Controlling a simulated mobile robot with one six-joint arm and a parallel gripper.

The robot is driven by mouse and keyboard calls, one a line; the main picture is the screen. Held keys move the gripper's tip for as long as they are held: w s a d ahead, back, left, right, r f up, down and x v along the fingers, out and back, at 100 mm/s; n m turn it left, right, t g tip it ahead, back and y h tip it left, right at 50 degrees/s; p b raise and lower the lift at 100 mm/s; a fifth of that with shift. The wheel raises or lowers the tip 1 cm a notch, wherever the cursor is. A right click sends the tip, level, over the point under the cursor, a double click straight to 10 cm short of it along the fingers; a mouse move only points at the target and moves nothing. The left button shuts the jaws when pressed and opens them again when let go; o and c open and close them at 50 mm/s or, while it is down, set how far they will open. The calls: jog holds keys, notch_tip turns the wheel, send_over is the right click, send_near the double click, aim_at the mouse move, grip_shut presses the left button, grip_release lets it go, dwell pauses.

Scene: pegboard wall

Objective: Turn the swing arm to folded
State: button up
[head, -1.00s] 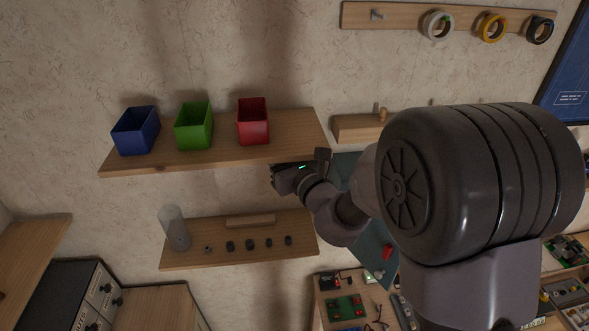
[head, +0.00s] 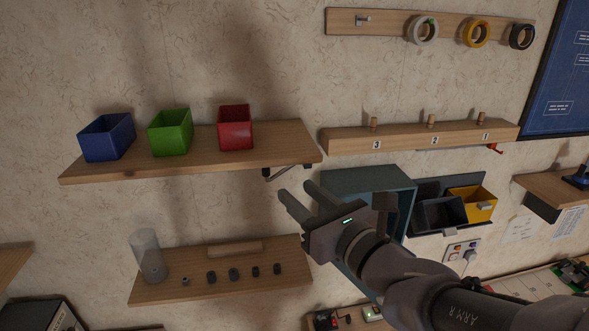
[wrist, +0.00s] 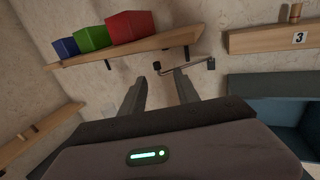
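The swing arm (head: 288,171) is a thin metal bar with dark ends at the right end of the upper shelf, just below it. In the wrist view the swing arm (wrist: 184,69) runs roughly sideways just beyond my fingertips, with a dark block at its left end and another at its right. My gripper (head: 298,191) is open and empty, a little below the bar in the head view. In the wrist view its two fingers (wrist: 160,84) are apart and point toward the bar. I cannot tell whether the right finger touches it.
The upper shelf (head: 190,160) carries blue, green and red bins. A lower shelf (head: 225,280) holds a clear cylinder and small dark parts. A teal open box (head: 368,180) and a numbered peg rail (head: 405,141) are to the right. Bare wall lies between the shelves.

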jog(key=shift+w, duration=0.1)
jog(key=shift+c, duration=0.7)
jog(key=w+d+r+n+g+y+p, duration=0.1)
jog(key=n, duration=0.1)
jog(key=w+d+r+n+g+y, duration=0.1)
jog(key=y, duration=0.1)
jog(key=shift+n+p, duration=0.4)
grip_shut()
jog(key=d+f+n+g+y+p, duration=0.2)
jog(key=d+g+y, duration=0.15)
jog(key=d, duration=0.35)
jog(key=g+p, duration=0.1)
jog(key=p, duration=0.2)
send_near(269, 171)
jog(key=shift+h, duration=0.25)
jog(key=x, duration=0.7)
jog(key=shift+r, duration=0.1)
